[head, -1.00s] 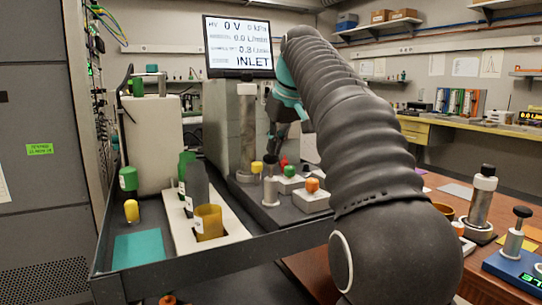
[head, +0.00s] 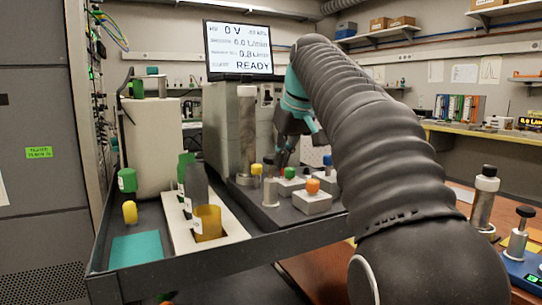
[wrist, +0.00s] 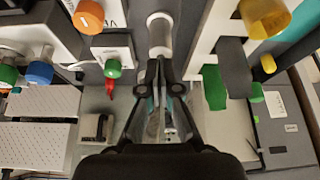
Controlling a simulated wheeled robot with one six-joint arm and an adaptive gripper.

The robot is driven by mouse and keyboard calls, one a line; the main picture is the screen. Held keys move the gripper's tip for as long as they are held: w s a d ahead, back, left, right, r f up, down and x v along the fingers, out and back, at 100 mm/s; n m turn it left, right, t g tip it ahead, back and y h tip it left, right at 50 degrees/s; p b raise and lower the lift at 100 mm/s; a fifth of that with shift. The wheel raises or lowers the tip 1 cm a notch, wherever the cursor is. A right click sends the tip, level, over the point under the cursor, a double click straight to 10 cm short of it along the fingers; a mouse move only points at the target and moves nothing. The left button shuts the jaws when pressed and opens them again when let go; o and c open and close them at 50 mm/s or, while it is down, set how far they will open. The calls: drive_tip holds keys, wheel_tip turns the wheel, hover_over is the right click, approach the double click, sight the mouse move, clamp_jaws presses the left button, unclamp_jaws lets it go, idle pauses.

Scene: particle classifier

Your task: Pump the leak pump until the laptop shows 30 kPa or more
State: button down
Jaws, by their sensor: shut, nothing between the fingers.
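The laptop screen (head: 238,47) at the back of the head view reads "0 V" and "READY"; its kPa figure is too small to read surely. My gripper (head: 287,153) hangs behind the green-topped white box (head: 290,184). In the wrist view my gripper (wrist: 160,68) is shut and empty, its tips pointing towards a pale upright cylinder (wrist: 160,35). A plunger with a black knob (head: 518,238) stands on a blue base (head: 522,270) at the right edge of the head view. No pump is clearly labelled, so I cannot tell which is the leak pump.
A white box with an orange knob (head: 312,186) and a blue knob (head: 328,160) are close to my gripper. A grey tray (head: 200,262) holds green-capped bottles and an amber cup (head: 208,222). A steel cylinder (head: 484,200) stands at right.

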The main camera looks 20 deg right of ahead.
drive_tip(key=a+v, duration=0.1)
drive_tip(key=v, duration=0.6)
drive_tip(key=shift+d+r, duration=0.2)
drive_tip(key=shift+d, duration=0.3)
idle(1.1)
drive_tip(key=s+a+f+m, duration=0.1)
drive_tip(key=s+f, duration=0.7)
drive_tip(key=f, duration=0.4)
drive_tip(key=s+a+f+m+h, duration=0.1)
drive_tip(key=s+a+f, duration=0.1)
drive_tip(key=s+f, duration=0.6)
drive_tip(key=s+a+f+m, duration=0.1)
drive_tip(key=s+f, duration=0.7)
drive_tip(key=f, duration=0.8)
drive_tip(key=shift+s+a+t, duration=0.3)
drive_tip(key=shift+s+a, duration=0.05)
drive_tip(key=shift+a, duration=0.25)
